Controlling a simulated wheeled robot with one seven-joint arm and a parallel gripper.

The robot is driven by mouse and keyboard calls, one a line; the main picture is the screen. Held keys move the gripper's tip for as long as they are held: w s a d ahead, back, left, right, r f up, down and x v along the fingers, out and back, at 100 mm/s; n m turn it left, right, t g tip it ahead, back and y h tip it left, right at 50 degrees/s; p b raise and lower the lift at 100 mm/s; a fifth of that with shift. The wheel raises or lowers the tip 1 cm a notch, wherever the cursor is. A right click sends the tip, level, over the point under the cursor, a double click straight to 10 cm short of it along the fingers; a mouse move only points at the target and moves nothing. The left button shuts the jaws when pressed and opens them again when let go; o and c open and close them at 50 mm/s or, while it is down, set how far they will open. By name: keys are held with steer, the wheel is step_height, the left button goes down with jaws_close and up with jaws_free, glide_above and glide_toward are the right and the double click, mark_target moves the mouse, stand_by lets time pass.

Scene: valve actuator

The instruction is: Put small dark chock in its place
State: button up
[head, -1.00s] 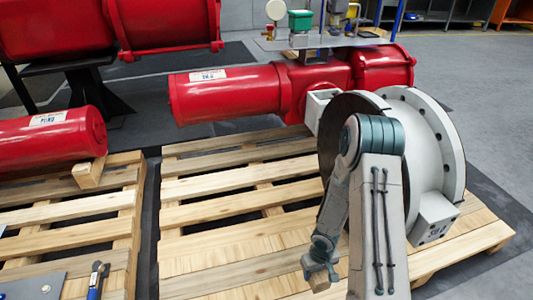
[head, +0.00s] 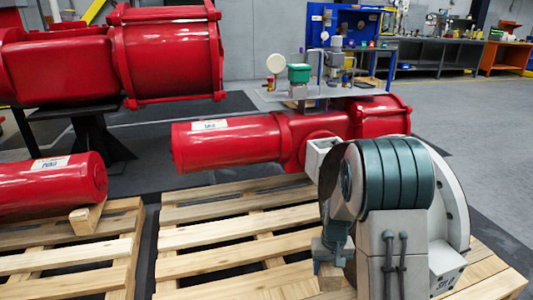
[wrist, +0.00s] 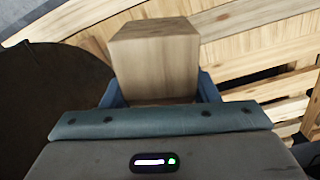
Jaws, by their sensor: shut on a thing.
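My gripper (head: 331,258) points down over the near part of the right pallet, in front of the valve. It is shut on a small wooden chock (head: 328,278), a brown block somewhat darker than the pallet boards. In the wrist view the chock (wrist: 155,55) sits between the two blue fingers and sticks out past them. It is held clear of the boards in that view. The red actuator (head: 230,143) with its pale round valve body (head: 452,205) rests over the right pallet (head: 215,240). My arm hides much of the valve.
A lighter wooden chock (head: 87,217) lies beneath the end of the left red cylinder (head: 50,188) on the left pallet (head: 100,255). A plate with gauges and a green box (head: 299,73) stands on the actuator. The valve's dark disc (wrist: 50,100) is close at left in the wrist view.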

steer(key=a+r, duration=0.1)
steer(key=r, duration=0.1)
steer(key=a+r+p, duration=0.1)
steer(key=r, duration=0.2)
steer(key=a+r, duration=0.1)
steer(key=r, duration=0.1)
steer(key=shift+r+p, duration=0.2)
steer(key=shift+p, duration=0.1)
steer(key=shift+d+r+p, duration=0.2)
steer(key=shift+r+p, duration=0.4)
steer(key=shift+p, duration=0.5)
step_height(320, 180, up, 18)
steer(key=s+p, duration=0.2)
steer(key=p, duration=2.4)
steer(key=shift+a+f+p, duration=0.2)
steer(key=shift+p, duration=0.1)
steer(key=shift+f, duration=0.15)
